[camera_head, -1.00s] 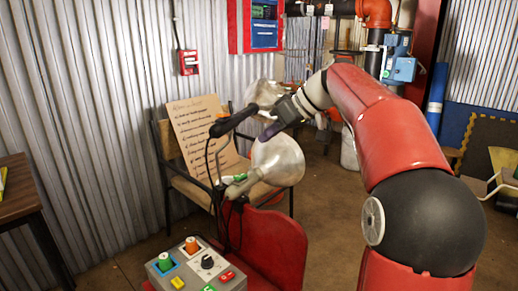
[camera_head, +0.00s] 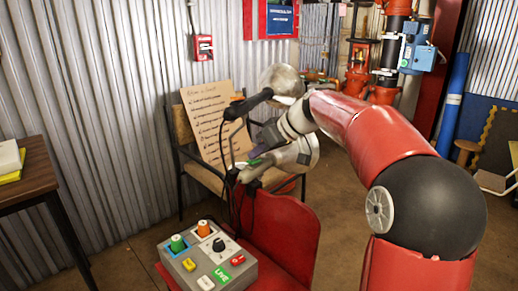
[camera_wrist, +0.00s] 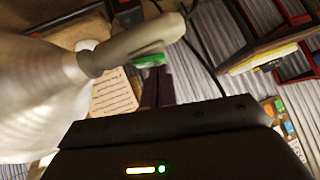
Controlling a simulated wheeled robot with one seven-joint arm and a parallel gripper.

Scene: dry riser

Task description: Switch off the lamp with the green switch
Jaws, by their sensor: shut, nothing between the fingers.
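The lamp with the green switch has a silver shade (camera_head: 303,157) and a pale grey neck, standing at the red chair's back in the head view. Its shade (camera_wrist: 40,95) fills the left of the wrist view. The green switch (camera_wrist: 150,60) sits on the underside of the neck; in the head view it is small and partly hidden. My gripper (camera_wrist: 154,72) is shut and empty, its dark fingertips right at the green switch. I cannot tell whether they touch it. In the head view my gripper (camera_head: 256,153) is just above the lamp neck.
A second lamp (camera_head: 280,80) with a black arm and an orange switch (camera_head: 238,98) stands close behind. A control box (camera_head: 207,260) with coloured buttons rests on the red chair (camera_head: 285,235). A wooden chair holds a cardboard sign (camera_head: 208,125). Black cables hang below the lamps.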

